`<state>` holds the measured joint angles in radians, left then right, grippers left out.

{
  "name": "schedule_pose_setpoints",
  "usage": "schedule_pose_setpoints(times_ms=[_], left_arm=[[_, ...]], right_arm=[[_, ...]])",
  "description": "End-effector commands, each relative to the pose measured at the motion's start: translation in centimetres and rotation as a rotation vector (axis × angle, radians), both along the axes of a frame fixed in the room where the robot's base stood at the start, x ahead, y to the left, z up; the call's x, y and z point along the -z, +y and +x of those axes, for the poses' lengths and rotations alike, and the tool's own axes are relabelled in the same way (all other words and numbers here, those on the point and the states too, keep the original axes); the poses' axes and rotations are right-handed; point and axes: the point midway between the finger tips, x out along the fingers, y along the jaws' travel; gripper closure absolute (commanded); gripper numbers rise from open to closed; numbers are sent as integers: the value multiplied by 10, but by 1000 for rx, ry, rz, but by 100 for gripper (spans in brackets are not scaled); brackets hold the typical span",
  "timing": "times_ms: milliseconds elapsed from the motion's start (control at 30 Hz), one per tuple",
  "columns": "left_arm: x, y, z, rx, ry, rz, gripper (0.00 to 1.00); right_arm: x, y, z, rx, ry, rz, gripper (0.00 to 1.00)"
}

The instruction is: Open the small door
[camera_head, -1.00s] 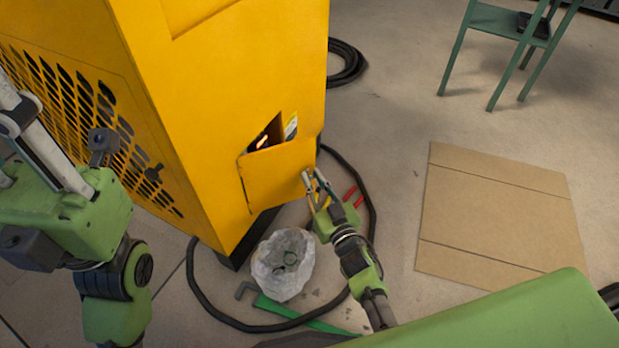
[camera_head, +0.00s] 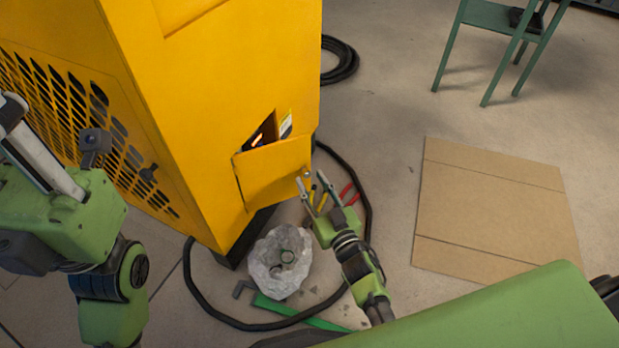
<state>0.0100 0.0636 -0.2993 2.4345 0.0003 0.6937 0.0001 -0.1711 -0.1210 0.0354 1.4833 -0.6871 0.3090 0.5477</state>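The small door (camera_head: 275,172) is a yellow panel low on the yellow cabinet (camera_head: 225,95). It stands partly open, with a dark gap above it where an orange glow and a pale label show. My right gripper (camera_head: 312,183) is at the door's right edge, with its two fingers spread and nothing visible between them. One fingertip is close to the door's edge; I cannot tell if it touches. My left arm is at the left side, and its gripper is out of view.
A crumpled clear bag (camera_head: 281,262) lies on the floor below the door. A black hose (camera_head: 196,290) loops around it. Flat cardboard (camera_head: 490,212) lies at right, and a green stand (camera_head: 508,30) is at the back.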

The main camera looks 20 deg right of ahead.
Motion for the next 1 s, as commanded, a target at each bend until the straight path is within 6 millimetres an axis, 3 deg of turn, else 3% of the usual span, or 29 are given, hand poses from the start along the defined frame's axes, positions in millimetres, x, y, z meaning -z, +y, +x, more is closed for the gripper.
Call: schedule_pose_setpoints(times_ms=[200,400,600,833,867,933,1000], left_arm=[[0,0,0,0,-1,2,75],[0,0,0,0,-1,2,75],[0,-1,0,0,-1,3,75],[0,-1,0,0,-1,3,75],[0,-1,0,0,-1,3,75],[-1,-1,0,0,-1,3,75],[-2,-1,0,1,0,2,75]], right_arm=[[1,-7,-50,0,3,1,68],[1,-12,-83,0,1,0,68],[0,-14,-96,0,-1,1,68],[0,-14,-97,0,-1,1,68],[0,-14,-97,0,-1,1,70],[-5,-13,-96,-2,-9,1,89],[-24,-10,-93,-13,-48,3,100]])
